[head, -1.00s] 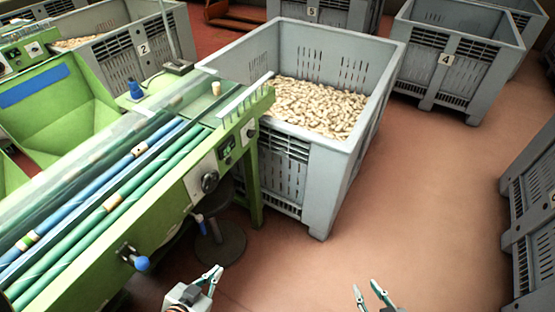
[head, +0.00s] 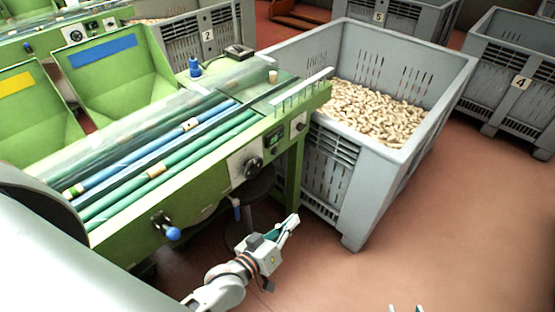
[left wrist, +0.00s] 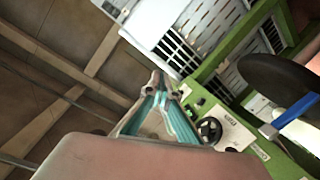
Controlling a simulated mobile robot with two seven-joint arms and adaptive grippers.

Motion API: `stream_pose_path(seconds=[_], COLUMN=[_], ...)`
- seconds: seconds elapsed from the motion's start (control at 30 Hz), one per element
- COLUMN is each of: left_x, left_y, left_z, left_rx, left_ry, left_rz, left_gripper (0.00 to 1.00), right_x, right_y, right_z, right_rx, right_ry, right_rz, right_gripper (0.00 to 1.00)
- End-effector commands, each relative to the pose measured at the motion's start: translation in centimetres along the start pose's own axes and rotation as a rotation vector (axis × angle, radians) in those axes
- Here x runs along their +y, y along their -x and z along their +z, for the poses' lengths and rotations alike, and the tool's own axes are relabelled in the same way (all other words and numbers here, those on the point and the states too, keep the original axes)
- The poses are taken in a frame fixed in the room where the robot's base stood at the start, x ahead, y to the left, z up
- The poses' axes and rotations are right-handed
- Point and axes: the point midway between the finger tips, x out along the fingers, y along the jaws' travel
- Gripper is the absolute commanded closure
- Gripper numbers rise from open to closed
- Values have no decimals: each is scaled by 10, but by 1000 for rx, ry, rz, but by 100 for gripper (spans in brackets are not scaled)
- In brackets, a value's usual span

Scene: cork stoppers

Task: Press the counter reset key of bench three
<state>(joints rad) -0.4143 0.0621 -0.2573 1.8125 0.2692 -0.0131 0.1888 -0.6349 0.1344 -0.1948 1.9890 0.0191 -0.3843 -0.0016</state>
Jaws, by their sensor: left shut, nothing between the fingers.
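The green bench (head: 200,200) has a control panel at its right end. It carries a large black knob (head: 253,168), a small dark counter display (head: 274,141) and a smaller knob (head: 298,127). No bench number is readable, and I cannot single out the reset key. My left gripper (head: 293,221) is shut and empty, in front of and below the panel, apart from it. In the left wrist view its teal-lined fingers (left wrist: 160,82) meet at the tips, with the panel knob (left wrist: 209,130) to their right. Only the fingertips of my right gripper (head: 405,308) show, apart, at the bottom edge.
A grey crate of corks (head: 350,180) stands right of the bench's end. A blue-tipped lever (head: 172,233) sticks out from the bench front. A dark round stool (head: 245,230) stands under the bench, behind my left arm. Red-brown floor (head: 450,230) is free at right.

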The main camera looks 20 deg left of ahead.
Motion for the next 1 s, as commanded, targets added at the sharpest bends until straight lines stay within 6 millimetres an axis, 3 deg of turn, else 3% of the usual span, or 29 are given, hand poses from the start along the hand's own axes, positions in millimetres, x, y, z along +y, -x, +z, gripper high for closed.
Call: stream_pose_path(seconds=[0.03, 0.1, 0.27, 0.4, 0.5, 0.7, 1.0], left_x=[6, 14, 4, -24, -42, -58, -58], left_y=[-30, -63, -117, -150, -166, -179, -180], left_z=[-7, -32, -70, -74, -68, -60, -64], left_rx=[95, 228, 491, 668, 763, 866, 876], left_ry=[161, 421, 1009, 1444, 1667, 1879, 1896], left_rz=[41, 102, 222, 280, 298, 311, 319], left_gripper=[100, 100, 100, 100, 100, 100, 100], right_x=[-3, -5, -12, -19, -22, -24, -23], right_y=[-12, -21, -36, -44, -48, -50, -50], right_z=[16, 27, 57, 84, 96, 105, 101], right_rx=[4, 8, -4, -27, -40, -50, -45], right_ry=[5, 12, 25, 31, 33, 36, 37], right_rz=[0, 0, -6, -15, -21, -24, -23], right_gripper=[60, 60, 60, 60, 60, 60, 60])
